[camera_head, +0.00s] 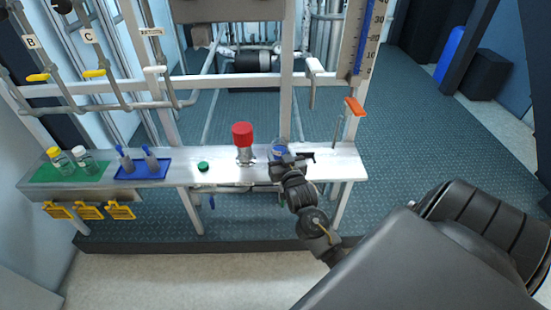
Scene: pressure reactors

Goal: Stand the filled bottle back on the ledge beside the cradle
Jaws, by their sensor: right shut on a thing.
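The bottle (279,147) is small and clear with some blue on it. It is at the ledge (332,164), right of the red-topped fitting. My right gripper (287,160) reaches it from the front and is shut on it. The fingers hide its lower part, so I cannot tell whether its base touches the ledge. A dark piece (306,156) shows just right of the gripper; I cannot tell if it is the cradle. My left gripper is out of view.
A red-topped metal fitting (243,135) stands close on the left, with a green cap (203,166) beyond it. A blue tray (142,171) and a green mat (93,171) with two bottles are further left.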

